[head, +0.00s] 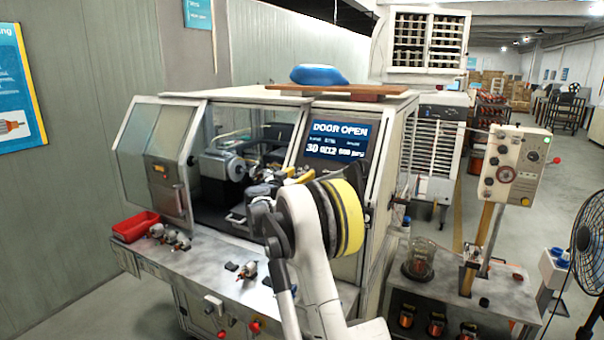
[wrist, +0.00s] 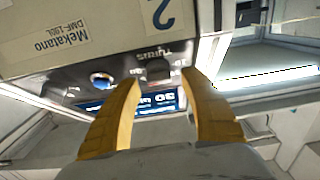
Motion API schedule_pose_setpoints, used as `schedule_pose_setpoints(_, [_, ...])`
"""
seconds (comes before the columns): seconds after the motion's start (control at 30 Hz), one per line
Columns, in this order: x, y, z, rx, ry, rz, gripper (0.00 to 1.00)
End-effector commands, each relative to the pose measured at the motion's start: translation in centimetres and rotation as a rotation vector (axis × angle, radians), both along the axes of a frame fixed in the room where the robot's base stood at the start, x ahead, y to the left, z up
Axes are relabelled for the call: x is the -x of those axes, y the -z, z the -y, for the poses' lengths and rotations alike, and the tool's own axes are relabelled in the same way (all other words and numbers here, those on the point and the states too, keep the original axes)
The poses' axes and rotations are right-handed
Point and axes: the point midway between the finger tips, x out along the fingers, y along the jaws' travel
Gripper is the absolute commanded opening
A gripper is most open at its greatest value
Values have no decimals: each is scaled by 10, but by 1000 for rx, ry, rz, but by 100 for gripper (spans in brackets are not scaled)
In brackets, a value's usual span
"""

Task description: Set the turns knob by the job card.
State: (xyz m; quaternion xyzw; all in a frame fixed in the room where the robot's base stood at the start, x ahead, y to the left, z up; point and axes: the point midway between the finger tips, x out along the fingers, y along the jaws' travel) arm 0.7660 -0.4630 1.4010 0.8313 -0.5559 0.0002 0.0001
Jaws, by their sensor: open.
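The turns knob (wrist: 158,69) is a small dark knob beside the label TURNS, upside down in the wrist view. My gripper (wrist: 162,82) is open, its two yellow fingers pointing at the panel, one on each side of the knob. I cannot tell whether either touches it. In the head view, my gripper (head: 299,176) is beside the winding machine's front, partly behind my arm, and the knob is hidden. I cannot identify the job card.
A blue button (wrist: 102,80) sits near the knob. The machine's door (head: 160,165) stands open. A red bin (head: 135,226) and several small parts lie on the front ledge (head: 205,262). A control box (head: 515,167) on a post and a fan (head: 590,240) stand at the right.

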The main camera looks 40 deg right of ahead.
Motion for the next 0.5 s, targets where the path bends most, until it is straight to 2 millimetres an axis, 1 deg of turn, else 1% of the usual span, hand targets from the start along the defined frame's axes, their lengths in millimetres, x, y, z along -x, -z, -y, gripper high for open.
schedule_pose_setpoints(0.03, [-1, 0, 5, 0, 1, 0, 52])
schedule_pose_setpoints(0.13, [-4, 0, 9, 0, 0, 0, 52])
schedule_pose_setpoints(0.4, [-4, 0, 10, 0, -1, 0, 52])
schedule_pose_setpoints(0.47, [-4, 0, 10, 0, -1, 0, 35])
schedule_pose_setpoints(0.5, [-4, 0, 10, 0, -1, 0, 23])
